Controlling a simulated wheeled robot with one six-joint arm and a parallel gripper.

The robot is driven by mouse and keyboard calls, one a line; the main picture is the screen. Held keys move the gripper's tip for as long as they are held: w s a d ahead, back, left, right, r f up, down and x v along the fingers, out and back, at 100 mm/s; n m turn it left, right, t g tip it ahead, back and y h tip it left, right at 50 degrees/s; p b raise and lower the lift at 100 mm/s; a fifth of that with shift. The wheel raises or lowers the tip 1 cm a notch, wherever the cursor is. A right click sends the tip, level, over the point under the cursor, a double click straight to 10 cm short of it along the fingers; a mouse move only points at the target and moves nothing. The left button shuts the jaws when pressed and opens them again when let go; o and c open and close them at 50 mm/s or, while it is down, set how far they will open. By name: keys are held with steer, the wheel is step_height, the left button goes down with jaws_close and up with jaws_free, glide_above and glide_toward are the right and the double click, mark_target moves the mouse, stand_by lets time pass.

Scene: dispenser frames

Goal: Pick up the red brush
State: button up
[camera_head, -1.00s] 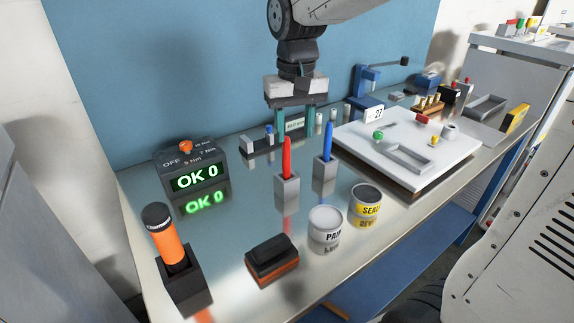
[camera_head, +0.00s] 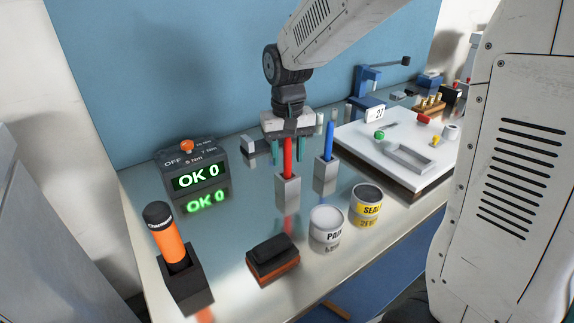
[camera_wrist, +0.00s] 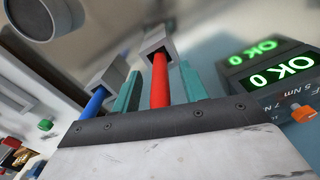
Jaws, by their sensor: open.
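The red brush (camera_head: 288,160) stands upright in a grey square holder (camera_head: 288,191) on the shiny bench. My gripper (camera_head: 287,153) is above the holder, pointing down, with its two teal fingers open. The red handle shows between the fingers, and its top is hidden by the gripper body. In the wrist view the red brush (camera_wrist: 160,80) lies between the two teal fingers (camera_wrist: 158,88), with a gap on each side. The blue brush (camera_head: 329,140) stands in its own grey holder (camera_head: 325,175) to the right; it also shows in the wrist view (camera_wrist: 95,102), outside the fingers.
A display unit (camera_head: 192,172) reading OK 0 stands at left. An orange tool (camera_head: 167,240) stands in a dark holder. A dark and orange block (camera_head: 272,258) and two cans, white (camera_head: 326,224) and yellow-labelled (camera_head: 366,205), stand in front. A white board (camera_head: 395,150) lies at right.

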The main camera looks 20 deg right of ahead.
jaws_close()
steer(key=shift+r, duration=0.1)
